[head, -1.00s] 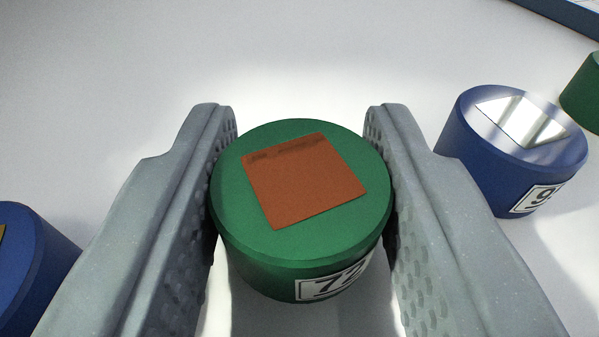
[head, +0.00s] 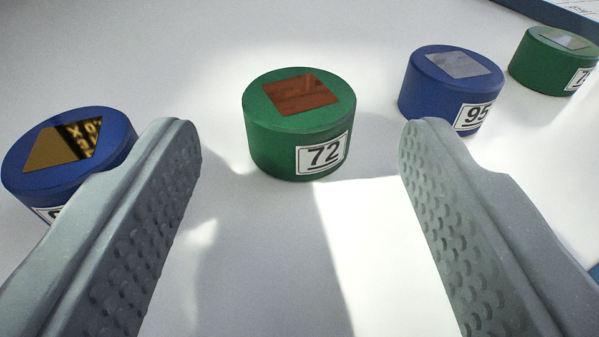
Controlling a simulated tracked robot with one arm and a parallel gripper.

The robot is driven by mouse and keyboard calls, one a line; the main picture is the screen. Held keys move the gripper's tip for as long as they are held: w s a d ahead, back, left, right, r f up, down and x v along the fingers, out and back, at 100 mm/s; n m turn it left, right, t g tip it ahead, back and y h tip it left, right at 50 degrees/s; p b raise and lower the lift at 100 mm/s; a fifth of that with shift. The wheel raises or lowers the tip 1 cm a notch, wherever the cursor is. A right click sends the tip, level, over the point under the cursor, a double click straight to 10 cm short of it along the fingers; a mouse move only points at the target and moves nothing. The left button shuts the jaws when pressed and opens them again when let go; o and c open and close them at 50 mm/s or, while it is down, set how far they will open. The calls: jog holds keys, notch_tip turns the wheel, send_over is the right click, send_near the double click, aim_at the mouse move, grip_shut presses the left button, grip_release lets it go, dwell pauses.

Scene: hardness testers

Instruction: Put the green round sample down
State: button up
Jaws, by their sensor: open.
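The green round sample (head: 265,135) stands upright on the white surface, with a copper-brown square on top and a label reading 72 on its side. My gripper (head: 300,140) is open and empty. Its two grey, dimpled fingers are wide apart, and the sample stands beyond their tips, touching neither finger.
A blue round sample (head: 105,165) with a gold square is partly behind the left finger. A blue sample labelled 95 (head: 425,92) and another green sample (head: 535,65) stand at the right. A blue-edged board (head: 550,12) is at the top right corner. White surface between the fingers is clear.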

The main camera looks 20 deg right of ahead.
jog(key=p+v, duration=0.1)
jog(key=v, duration=0.8)
jog(key=shift+p, duration=0.4)
jog(key=shift+r, duration=0.15)
